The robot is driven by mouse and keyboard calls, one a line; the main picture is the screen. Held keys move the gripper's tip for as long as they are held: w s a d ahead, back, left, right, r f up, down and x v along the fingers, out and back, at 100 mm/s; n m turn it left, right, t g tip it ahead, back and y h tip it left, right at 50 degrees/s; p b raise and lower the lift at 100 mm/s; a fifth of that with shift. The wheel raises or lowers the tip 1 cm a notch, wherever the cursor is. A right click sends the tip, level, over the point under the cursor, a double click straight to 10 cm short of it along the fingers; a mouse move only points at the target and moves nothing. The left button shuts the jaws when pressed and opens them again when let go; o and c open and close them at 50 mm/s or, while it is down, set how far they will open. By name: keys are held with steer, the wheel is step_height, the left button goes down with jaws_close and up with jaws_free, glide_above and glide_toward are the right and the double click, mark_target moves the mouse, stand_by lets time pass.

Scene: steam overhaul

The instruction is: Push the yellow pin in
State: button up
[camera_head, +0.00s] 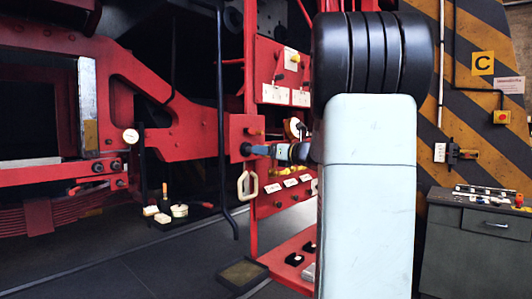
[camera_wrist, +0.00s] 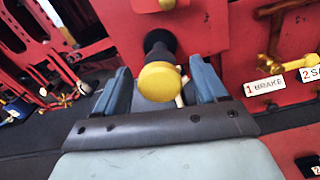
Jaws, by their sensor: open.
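The yellow pin (camera_wrist: 160,82) has a round yellow head on a black collar that sticks out from a red panel. In the wrist view it sits between the two blue fingers of my gripper (camera_wrist: 160,66), which is open. Gaps show beside the head, and I cannot tell whether anything touches it. In the head view my gripper (camera_head: 262,150) is at the red panel (camera_head: 236,128), pointing left, with the black collar (camera_head: 246,149) just past its tips. The yellow head is hidden there by the fingers.
A brass lever (camera_wrist: 272,62) and a label reading "1 BRAKE" (camera_wrist: 265,86) are to the right. A grey cabinet (camera_head: 478,245) stands at right.

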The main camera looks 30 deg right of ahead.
jaws_close()
stand_by(0.8)
